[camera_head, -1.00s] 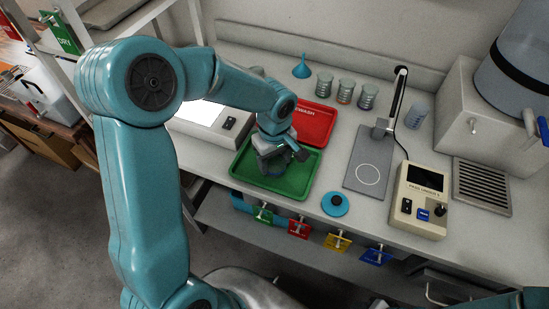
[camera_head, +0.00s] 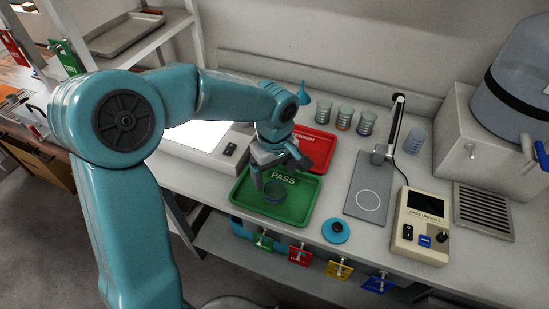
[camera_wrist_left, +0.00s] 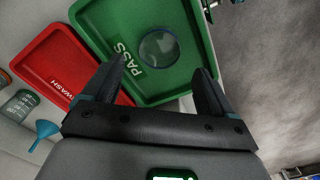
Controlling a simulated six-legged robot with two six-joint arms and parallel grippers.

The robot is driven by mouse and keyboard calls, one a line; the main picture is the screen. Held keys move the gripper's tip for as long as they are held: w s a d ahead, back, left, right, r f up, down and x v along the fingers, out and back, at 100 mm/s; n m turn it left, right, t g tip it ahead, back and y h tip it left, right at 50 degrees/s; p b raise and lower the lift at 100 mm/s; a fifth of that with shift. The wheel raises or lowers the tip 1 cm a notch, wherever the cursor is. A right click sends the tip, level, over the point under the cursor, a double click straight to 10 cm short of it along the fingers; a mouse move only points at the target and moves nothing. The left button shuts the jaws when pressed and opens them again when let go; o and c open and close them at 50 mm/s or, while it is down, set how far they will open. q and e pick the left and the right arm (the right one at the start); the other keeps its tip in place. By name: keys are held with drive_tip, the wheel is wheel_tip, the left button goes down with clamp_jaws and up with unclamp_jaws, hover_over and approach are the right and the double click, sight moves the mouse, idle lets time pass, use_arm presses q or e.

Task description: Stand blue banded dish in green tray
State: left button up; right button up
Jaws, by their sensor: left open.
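The dish (camera_head: 275,192), a small clear glass with a bluish tint, rests in the green tray (camera_head: 302,213) marked PASS. It shows also in the wrist view (camera_wrist_left: 158,47), seen from above and close to the white lettering. My left gripper (camera_head: 281,172) is open and empty, above the tray and just behind the dish. In the wrist view its two fingers (camera_wrist_left: 160,72) are spread wide, apart from the dish. My right gripper is not in view.
A red tray (camera_head: 325,152) adjoins the green one at the back. Several banded glasses (camera_head: 344,117) and a blue funnel (camera_head: 304,90) stand behind. A stand with a grey plate (camera_head: 368,192), a blue round lid (camera_head: 336,230) and a beige meter (camera_head: 420,225) lie to the right.

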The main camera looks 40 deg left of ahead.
sight(275, 188)
use_arm(q)
wheel_tip(275, 188, up, 6)
drive_tip(key=shift+f, duration=0.1)
drive_tip(key=shift+w, duration=0.1)
idle(0.6)
